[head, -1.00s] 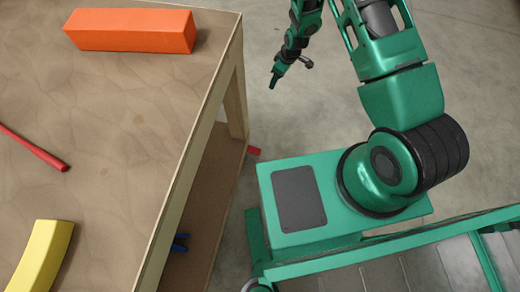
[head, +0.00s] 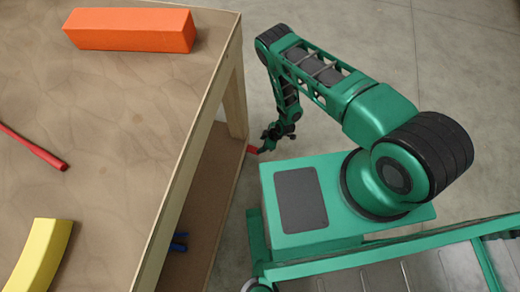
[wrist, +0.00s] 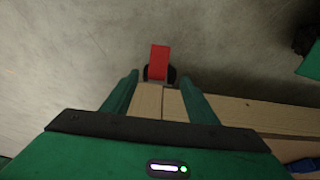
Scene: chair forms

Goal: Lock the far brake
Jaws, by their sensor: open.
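The far brake is a red pedal (wrist: 160,62) beside a dark caster at the foot of the wooden table. In the wrist view it lies just beyond and between the two green fingers of my gripper (wrist: 150,88), which are apart with nothing between them. In the head view only a small bit of the red pedal (head: 253,149) shows at the table's lower edge. My gripper (head: 265,148) is low there, right beside it. I cannot tell whether it touches the pedal.
The wooden table (head: 120,130) fills the left side, bearing an orange block (head: 130,29), a red rod (head: 32,147) and a yellow curved piece (head: 42,255). A lower shelf (head: 205,190) holds something blue (head: 179,243). Concrete floor (head: 450,50) is open at the upper right.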

